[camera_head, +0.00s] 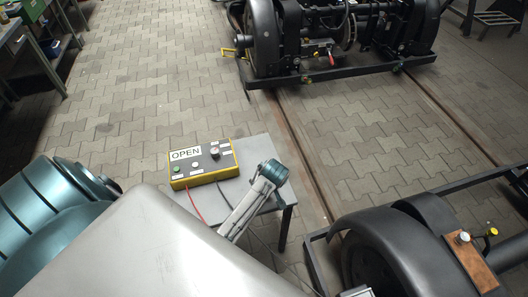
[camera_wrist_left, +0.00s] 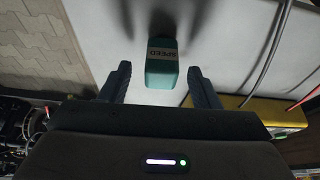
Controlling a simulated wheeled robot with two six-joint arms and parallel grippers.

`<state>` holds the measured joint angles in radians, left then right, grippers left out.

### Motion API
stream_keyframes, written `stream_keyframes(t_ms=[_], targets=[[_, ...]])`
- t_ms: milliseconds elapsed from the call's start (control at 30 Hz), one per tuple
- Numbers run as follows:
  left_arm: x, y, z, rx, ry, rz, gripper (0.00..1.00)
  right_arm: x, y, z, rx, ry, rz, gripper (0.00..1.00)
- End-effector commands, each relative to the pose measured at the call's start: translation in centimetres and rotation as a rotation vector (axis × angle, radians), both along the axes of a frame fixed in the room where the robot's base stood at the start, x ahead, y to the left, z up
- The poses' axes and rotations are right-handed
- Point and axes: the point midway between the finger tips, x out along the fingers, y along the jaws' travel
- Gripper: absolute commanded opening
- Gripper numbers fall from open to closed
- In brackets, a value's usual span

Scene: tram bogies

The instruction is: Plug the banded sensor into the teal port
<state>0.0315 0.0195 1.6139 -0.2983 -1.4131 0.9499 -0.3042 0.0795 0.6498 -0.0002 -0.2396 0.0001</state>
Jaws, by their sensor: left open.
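A teal block with a pale band lettered SPEED (camera_wrist_left: 160,65), which looks like the banded sensor, is on the light grey tabletop in the left wrist view. My left gripper (camera_wrist_left: 158,78) is open, with one dark finger on each side of the block and gaps between. In the head view my left arm reaches over the right part of the table, and its wrist hides the block and fingers. I cannot make out a teal port in either view.
A yellow-edged control box (camera_head: 204,163) lettered OPEN stands on the small grey table (camera_head: 258,150), with red and grey cables. It also shows in the left wrist view (camera_wrist_left: 262,110). A near bogie (camera_head: 400,250) is at lower right; another (camera_head: 340,70) stands behind on rails.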

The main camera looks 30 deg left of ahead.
Motion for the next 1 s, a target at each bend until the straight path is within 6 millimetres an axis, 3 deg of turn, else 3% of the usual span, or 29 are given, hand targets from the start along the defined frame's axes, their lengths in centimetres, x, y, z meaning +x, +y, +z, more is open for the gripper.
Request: stream_keyframes(t_ms=[200, 567, 800, 1000], targets=[[0.5, 1.0, -2.2, 0.0, 0.0, -0.001, 0.56, -0.4, 0.0, 0.2, 0.0, 0.006, 0.0, 0.36], [0.6, 1.0, -2.5, -0.001, -0.001, 0.0, 0.56, -0.5, 0.0, 0.2, 0.0, 0.008, -0.001, 0.36], [0.5, 1.0, -2.5, -0.001, -0.001, 0.0, 0.13, -0.2, 0.0, 0.3, 0.0, 0.001, 0.0, 0.36], [0.6, 1.0, -2.4, -0.001, -0.001, 0.0, 0.11, 0.0, 0.0, 0.3, 0.0, -0.001, 0.0, 0.36]])
